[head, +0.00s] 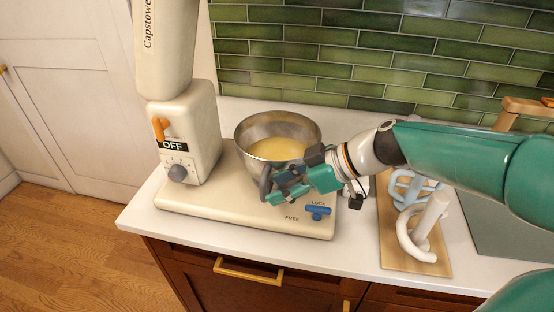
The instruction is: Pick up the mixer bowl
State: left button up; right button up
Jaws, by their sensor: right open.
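The mixer bowl (265,128) is a steel bowl with yellow contents, standing on the cream base of the mixer (240,207). Its front right side is hidden behind my right gripper. My right gripper (268,190) reaches in from the right, with its fingers at the front of the bowl, by the bowl's dark handle (264,179). The jaws are open; I cannot tell whether they touch the handle. The mixer head (165,45) is tilted up, clear of the bowl. My left gripper is not in view.
A blue lock lever (318,211) sits on the base between the LOCK and FREE marks. A wooden board (432,265) with mixer attachments lies at right. Green tiles (350,60) back the counter. The white counter (355,255) is narrow in front of the mixer.

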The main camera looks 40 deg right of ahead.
aim_at(263, 195)
jog(key=p+x, duration=0.1)
jog(key=x, duration=0.4)
jog(key=shift+s+r, duration=0.1)
grip_shut()
jog(key=shift+r, duration=0.1)
